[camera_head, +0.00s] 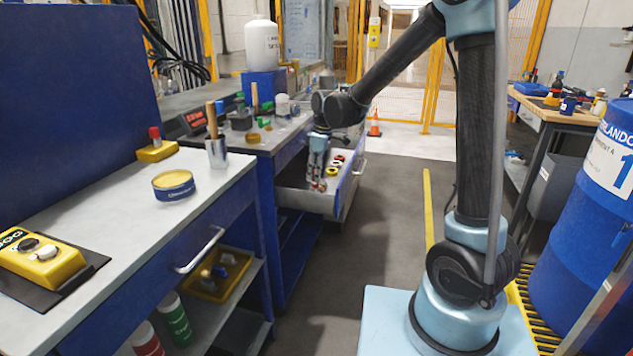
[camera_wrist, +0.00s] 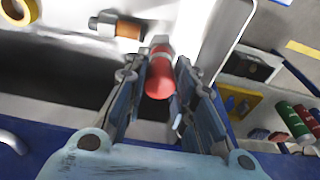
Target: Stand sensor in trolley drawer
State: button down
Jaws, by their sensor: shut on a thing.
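My gripper (camera_head: 318,184) reaches down into the open trolley drawer (camera_head: 300,199). In the wrist view my gripper (camera_wrist: 163,75) is shut on a red cylindrical sensor (camera_wrist: 160,80) with a pale metal end. Its red end faces the wrist camera and its metal end points away, roughly along the fingers. Whether the metal end touches the drawer floor I cannot tell. The drawer's pale interior also shows in the wrist view (camera_wrist: 70,20). An orange-brown cylinder with metal ends (camera_wrist: 128,29) lies on its side there.
A yellow ring (camera_wrist: 20,10) is in the drawer; several small round parts (camera_head: 336,166) show beside my gripper. A blue drum (camera_head: 590,230) stands right. The aisle floor (camera_head: 385,200) is clear.

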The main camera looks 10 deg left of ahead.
aim_at(316, 187)
jog(key=shift+f, duration=1.5)
jog(key=c, duration=1.3)
grip_release()
jog(key=shift+f, duration=0.1)
jog(key=shift+c, duration=0.2)
jog(key=shift+s, duration=0.1)
